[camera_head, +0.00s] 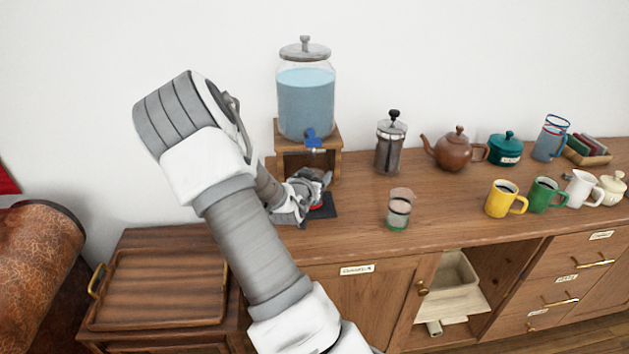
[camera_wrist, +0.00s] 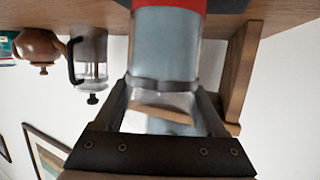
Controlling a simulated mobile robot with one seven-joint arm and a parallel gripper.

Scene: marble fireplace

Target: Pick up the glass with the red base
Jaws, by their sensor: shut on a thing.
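My gripper (camera_head: 306,190) is under the tap of the drink dispenser and is shut around a clear glass. The glass with the red base (camera_wrist: 166,50) shows upside down in the wrist view, with a finger on each side of it (camera_wrist: 163,88). Pale blue-grey fills most of it. In the head view only its red base (camera_head: 318,206) shows clearly, at a dark mat (camera_head: 325,211); my gripper hides the rest. I cannot tell whether the base touches the mat. Another glass, with a green base (camera_head: 398,212), stands apart to the right.
The dispenser (camera_head: 305,105) with blue liquid stands on a wooden stand (camera_head: 291,163) right behind my gripper. A French press (camera_head: 390,148), a brown teapot (camera_head: 455,152) and several mugs stand to the right. A wooden tray (camera_head: 160,285) lies lower left.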

